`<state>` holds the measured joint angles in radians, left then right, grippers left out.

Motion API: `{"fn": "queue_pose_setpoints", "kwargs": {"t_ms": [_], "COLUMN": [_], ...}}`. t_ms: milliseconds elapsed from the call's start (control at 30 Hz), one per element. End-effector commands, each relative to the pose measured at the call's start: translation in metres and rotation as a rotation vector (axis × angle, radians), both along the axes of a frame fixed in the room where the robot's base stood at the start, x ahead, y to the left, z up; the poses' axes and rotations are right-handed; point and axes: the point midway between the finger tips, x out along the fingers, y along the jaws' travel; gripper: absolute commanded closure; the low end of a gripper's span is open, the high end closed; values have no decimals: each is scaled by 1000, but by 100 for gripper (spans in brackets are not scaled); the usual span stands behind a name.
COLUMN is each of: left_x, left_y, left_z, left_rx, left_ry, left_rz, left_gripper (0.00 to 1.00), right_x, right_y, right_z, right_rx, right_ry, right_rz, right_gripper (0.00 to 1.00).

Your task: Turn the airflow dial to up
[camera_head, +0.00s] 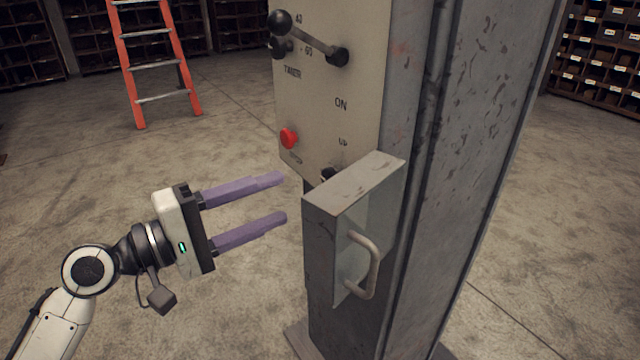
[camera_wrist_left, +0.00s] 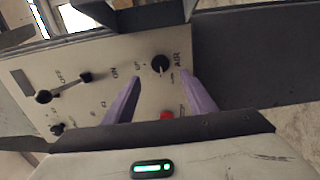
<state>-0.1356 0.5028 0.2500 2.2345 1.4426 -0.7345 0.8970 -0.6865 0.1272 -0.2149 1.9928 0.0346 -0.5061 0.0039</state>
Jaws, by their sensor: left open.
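The airflow dial is a small black knob (camera_wrist_left: 160,63) low on the pale control panel, between an "UP" mark and an "AIR" label in the left wrist view. A pale pointer line shows on it, directed toward the picture bottom, not at "UP". In the head view only the dial's top (camera_head: 330,174) shows; a grey metal box hides the rest. My left gripper (camera_head: 282,199) has two purple fingers, open and empty, left of the panel's lower edge and apart from it. In the left wrist view the fingertips (camera_wrist_left: 161,78) flank the dial's line. My right gripper is out of view.
The open-sided metal box (camera_head: 322,205) with a handle (camera_head: 365,265) juts out below the dial. A red button (camera_head: 288,138) and a black-knobbed lever (camera_head: 310,40) are on the panel. An orange ladder (camera_head: 150,65) stands behind.

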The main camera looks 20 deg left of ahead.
Motion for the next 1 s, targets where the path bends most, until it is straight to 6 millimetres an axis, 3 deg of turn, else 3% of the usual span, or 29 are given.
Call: {"fn": "queue_pose_setpoints", "kwargs": {"t_ms": [233, 533, 967, 1000], "left_x": [31, 69, 78, 78], "left_y": [-25, -54, -61, -61], "left_z": [4, 1, -1, -1], "left_rx": [-9, -5, -1, -1], "left_ry": [0, 1, 2, 2], "left_rz": [-3, -1, -1, -1], "left_gripper": [49, 49, 49, 54], "right_x": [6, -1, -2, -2], "right_y": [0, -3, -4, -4], "right_z": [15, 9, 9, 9], "right_rx": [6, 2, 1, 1], "right_ry": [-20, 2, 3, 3], "right_rz": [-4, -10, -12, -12], "right_gripper": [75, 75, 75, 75]}}
